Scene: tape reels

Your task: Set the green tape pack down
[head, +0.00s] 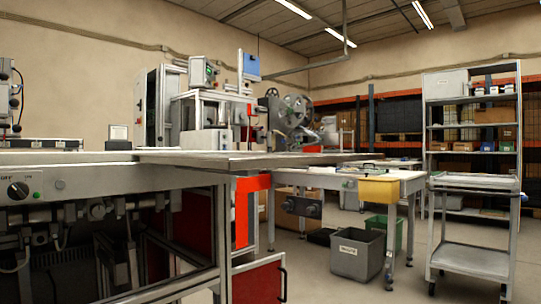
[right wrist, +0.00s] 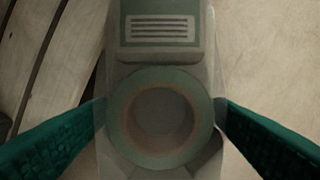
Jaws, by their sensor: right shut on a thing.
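The green tape pack (right wrist: 160,28) fills the middle of the right wrist view. It has a clear wrap, a dull green top part with pale stripes, and a round green tape ring with a brownish inner edge. My right gripper (right wrist: 160,106) is shut on it, with one dark green finger at each side of the pack. I cannot tell how far the pack is from the surface behind it. The pack and both grippers are out of the head view.
In the right wrist view, a plain beige surface lies at right and slatted boards (right wrist: 40,45) at left. The head view shows a metal bench top (head: 240,158), a yellow bin (head: 379,190), a grey bin (head: 357,256) and a shelf cart (head: 472,262). Open floor lies between bins and cart.

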